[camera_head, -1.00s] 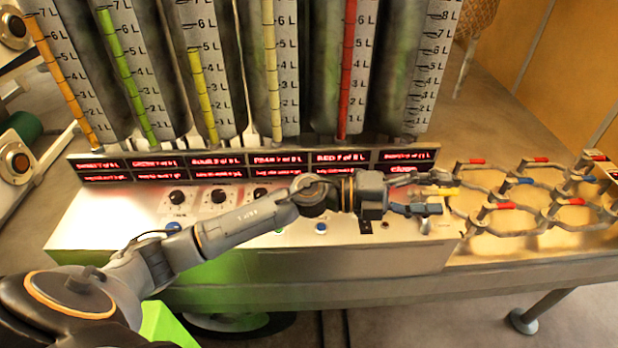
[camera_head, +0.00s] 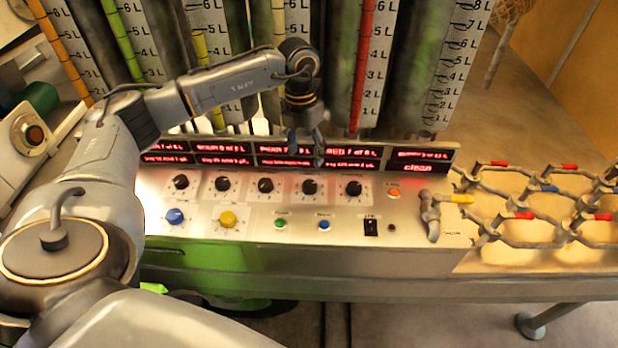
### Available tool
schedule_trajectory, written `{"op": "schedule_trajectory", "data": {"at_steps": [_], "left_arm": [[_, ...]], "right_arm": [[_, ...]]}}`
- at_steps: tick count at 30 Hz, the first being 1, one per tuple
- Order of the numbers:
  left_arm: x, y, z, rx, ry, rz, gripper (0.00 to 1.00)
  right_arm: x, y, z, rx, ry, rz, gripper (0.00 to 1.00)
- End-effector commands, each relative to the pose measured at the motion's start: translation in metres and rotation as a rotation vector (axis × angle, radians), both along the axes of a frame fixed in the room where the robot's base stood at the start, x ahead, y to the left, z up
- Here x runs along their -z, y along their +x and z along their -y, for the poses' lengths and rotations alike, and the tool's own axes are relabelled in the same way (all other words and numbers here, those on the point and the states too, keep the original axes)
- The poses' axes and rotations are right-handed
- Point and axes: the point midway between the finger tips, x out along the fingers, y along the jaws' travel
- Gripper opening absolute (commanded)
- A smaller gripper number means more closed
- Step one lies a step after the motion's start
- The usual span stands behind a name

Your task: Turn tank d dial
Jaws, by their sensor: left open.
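A row of several black dials runs along the top of the metal control panel (camera_head: 345,235). The dial labels are too small to read, so I cannot tell by label which is tank d's. The fourth black dial from the left (camera_head: 310,186) and the third (camera_head: 265,185) lie just below my left gripper. My left gripper (camera_head: 305,150) points down in front of the red displays, open and empty. It appears apart from the dials. The fifth dial (camera_head: 353,188) is uncovered to the right. My right gripper is not in view.
Tall tanks with level scales (camera_head: 372,70) stand behind the panel. A blue knob (camera_head: 175,216), a yellow knob (camera_head: 228,219) and small buttons sit below the dials. A yellow-handled valve (camera_head: 460,198) is at the panel's right end, beside a rack of metal rings (camera_head: 530,216).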

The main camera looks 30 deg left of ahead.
Motion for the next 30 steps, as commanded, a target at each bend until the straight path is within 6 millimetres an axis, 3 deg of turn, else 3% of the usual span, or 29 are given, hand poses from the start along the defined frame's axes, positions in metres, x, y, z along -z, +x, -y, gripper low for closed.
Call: {"op": "schedule_trajectory", "data": {"at_steps": [9,15,28,30], "left_arm": [[0.066,-0.001,0.006,0.0,-0.003,-0.005,0.59],[0.094,0.0,0.008,0.001,-0.004,-0.002,0.59],[0.105,0.0,0.008,0.002,-0.004,0.001,0.59],[0.105,0.0,0.008,0.002,-0.004,0.001,0.45]], "right_arm": [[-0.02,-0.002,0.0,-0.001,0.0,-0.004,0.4],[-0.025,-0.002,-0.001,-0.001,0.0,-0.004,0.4],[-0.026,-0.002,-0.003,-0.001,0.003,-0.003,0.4],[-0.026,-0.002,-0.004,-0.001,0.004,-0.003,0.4]]}}
